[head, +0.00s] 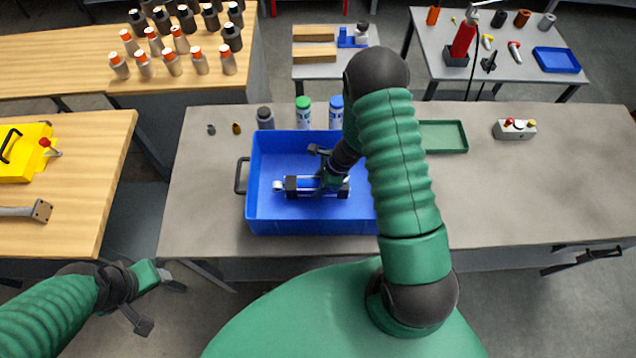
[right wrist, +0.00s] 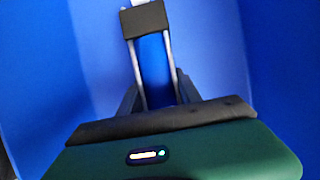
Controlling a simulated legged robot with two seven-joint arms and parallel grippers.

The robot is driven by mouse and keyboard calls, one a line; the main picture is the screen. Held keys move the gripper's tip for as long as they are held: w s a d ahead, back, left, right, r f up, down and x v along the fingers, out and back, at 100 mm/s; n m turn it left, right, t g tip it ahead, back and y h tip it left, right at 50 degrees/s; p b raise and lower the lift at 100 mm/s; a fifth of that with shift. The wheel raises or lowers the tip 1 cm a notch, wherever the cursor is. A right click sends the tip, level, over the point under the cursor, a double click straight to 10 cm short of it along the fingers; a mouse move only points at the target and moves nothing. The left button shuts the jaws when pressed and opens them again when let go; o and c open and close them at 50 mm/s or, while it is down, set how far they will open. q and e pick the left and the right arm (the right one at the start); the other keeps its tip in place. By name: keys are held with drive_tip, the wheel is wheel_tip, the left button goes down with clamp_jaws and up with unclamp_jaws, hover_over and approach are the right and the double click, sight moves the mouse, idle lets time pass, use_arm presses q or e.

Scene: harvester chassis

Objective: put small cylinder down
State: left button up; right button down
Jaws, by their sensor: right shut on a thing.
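The small cylinder (head: 300,186) has dark end blocks and silver rods. It lies level across the inside of the blue crate (head: 262,222); I cannot tell whether it touches the floor. My right gripper (head: 328,182) reaches down into the crate and is shut on the cylinder's middle, hiding part of it. In the right wrist view the cylinder (right wrist: 153,68) runs away from the gripper (right wrist: 158,102), its black end block and two rods showing against blue. My left gripper (head: 155,301) is empty at the lower left, off the table, its fingers apart.
A spray can (head: 265,118), a green-capped bottle (head: 303,113) and a blue-capped bottle (head: 336,113) stand behind the crate. A green tray (head: 443,137) and a control box (head: 514,129) are to the right. The grey table (head: 530,195) is clear at right front.

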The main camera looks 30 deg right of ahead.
drive_tip(key=c, duration=1.1)
unclamp_jaws()
drive_tip(key=shift+d+f, duration=0.1)
drive_tip(key=shift+o, duration=1.3)
drive_tip(key=shift+w+d, duration=0.1)
drive_tip(key=shift+d, duration=0.45)
drive_tip(key=shift+p, duration=0.3)
drive_tip(key=shift+r, duration=0.5)
drive_tip(key=v, duration=1)
drive_tip(key=shift+s+r+b, duration=0.3)
drive_tip(key=shift+r, duration=0.05)
drive_tip(key=s+a+r+n+h, duration=0.2)
drive_tip(key=s+a+r+n, duration=0.3)
drive_tip(key=n, duration=0.7)
drive_tip(key=s+a+r+n+h, duration=0.25)
drive_tip(key=a+r+n, duration=0.4)
drive_tip(key=n, duration=0.65)
use_arm(q)
drive_tip(key=f+b, duration=0.2)
drive_tip(key=d+f+b, duration=0.1)
drive_tip(key=f+b, duration=0.1)
drive_tip(key=shift+d+f+b, duration=0.15)
drive_tip(key=shift+f+b, duration=0.15)
use_arm(e)
drive_tip(key=shift+y, duration=0.45)
drive_tip(key=x, duration=0.3)
drive_tip(key=d+x, duration=0.1)
drive_tip(key=x, duration=0.1)
drive_tip(key=shift+s+f, duration=0.2)
drive_tip(key=shift+f, duration=0.2)
